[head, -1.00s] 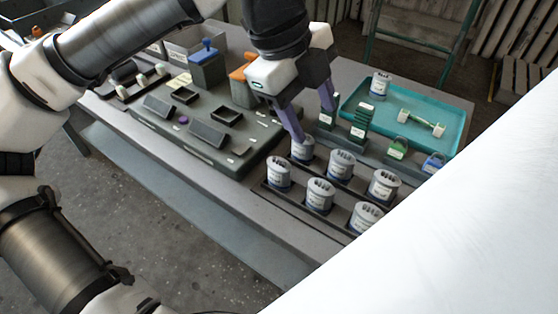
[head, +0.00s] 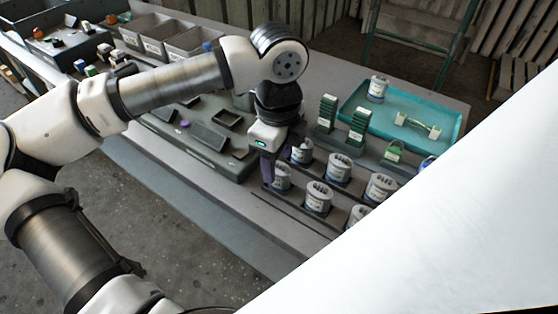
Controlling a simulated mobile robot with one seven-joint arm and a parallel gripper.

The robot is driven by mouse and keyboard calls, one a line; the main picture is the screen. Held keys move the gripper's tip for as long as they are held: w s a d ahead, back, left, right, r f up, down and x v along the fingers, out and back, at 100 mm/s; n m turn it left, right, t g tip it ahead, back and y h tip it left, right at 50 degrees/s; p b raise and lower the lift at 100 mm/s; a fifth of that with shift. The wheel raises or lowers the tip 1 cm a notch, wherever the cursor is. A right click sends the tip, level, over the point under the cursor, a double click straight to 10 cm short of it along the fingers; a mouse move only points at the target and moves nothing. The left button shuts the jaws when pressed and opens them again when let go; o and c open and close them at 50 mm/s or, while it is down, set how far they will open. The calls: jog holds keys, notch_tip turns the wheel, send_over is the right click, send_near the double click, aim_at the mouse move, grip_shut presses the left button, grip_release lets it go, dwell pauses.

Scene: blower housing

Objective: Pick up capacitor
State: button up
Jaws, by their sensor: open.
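Several grey-white capacitors with labels and dark slotted tops stand upright in the rack at the front right of the table. The front-left capacitor (head: 281,178) is right beside my gripper (head: 275,170). My gripper points down and is open, with one purple finger just left of this capacitor. The other finger is mostly hidden, so I cannot tell whether the fingers straddle it or touch it. Other capacitors stand close by: one behind (head: 302,153), one to the right (head: 318,198) and one farther right (head: 338,168). Another capacitor (head: 377,88) stands in the teal tray (head: 442,130).
Green finned parts (head: 327,114) stand behind the rack. A green-and-white part (head: 417,125) lies in the tray. A dark green fixture (head: 180,140) with small black parts lies left of my gripper. Grey bins (head: 187,43) stand at the back left. A white surface blocks the lower right.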

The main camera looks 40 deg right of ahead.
jog(key=shift+d+f+p, duration=0.1)
jog(key=shift+f+p, duration=0.5)
jog(key=shift+f, duration=1.6)
jog(key=c, duration=0.9)
